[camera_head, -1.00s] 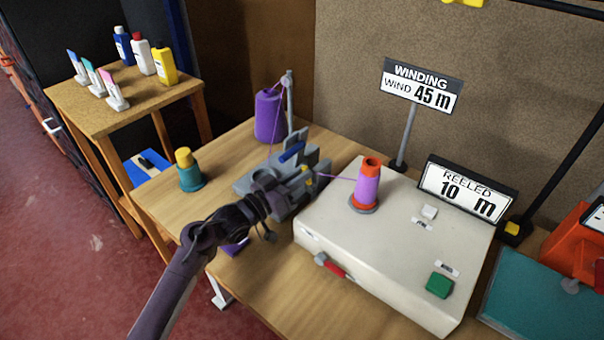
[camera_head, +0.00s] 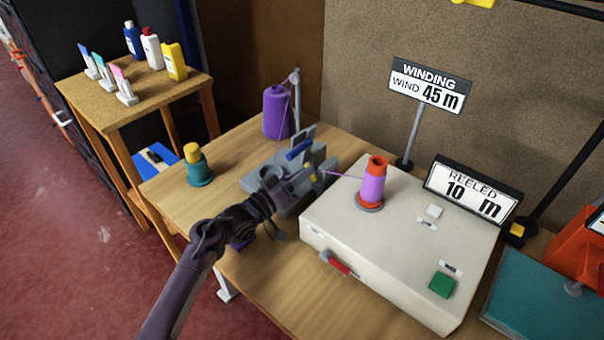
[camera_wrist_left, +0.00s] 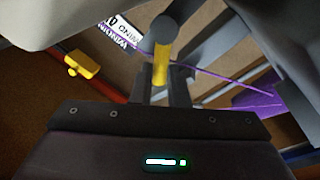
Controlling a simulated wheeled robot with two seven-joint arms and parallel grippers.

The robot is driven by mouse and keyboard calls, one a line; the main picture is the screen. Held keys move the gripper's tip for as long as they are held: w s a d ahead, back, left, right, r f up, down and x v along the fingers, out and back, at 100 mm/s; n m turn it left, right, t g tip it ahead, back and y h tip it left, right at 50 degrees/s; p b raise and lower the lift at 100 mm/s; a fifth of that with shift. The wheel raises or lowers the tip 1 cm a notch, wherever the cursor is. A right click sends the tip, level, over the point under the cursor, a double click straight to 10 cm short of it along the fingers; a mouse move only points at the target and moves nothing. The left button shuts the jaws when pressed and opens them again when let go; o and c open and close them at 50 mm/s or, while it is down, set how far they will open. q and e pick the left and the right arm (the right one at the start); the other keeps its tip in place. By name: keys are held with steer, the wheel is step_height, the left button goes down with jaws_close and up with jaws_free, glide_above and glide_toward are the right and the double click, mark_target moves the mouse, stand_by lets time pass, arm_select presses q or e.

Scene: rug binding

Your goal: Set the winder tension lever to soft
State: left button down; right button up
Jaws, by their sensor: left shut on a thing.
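The grey tension unit (camera_head: 318,160) of the winder stands on the wooden bench beside the cream winder box (camera_head: 385,250). It carries a blue part and a small yellow part (camera_head: 309,168). My left gripper (camera_head: 291,183) is at the front of this unit, and its fingertips are partly hidden in the head view. In the left wrist view, the fingers (camera_wrist_left: 164,92) are closed around the lever, whose yellow stem (camera_wrist_left: 161,68) and round grey end show between them. Any setting marks by the lever cannot be read. My right gripper is not in view.
A purple yarn cone (camera_head: 277,112) stands behind the unit. Purple yarn runs to the orange and purple spool (camera_head: 373,185) on the box. A red-handled lever (camera_head: 338,265), a green button (camera_head: 442,284) and signs stand to the right. A teal, yellow-topped object (camera_head: 198,166) is left.

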arm_select(q)
steer(key=c, duration=1.4)
jaws_free()
steer(key=v, duration=0.8)
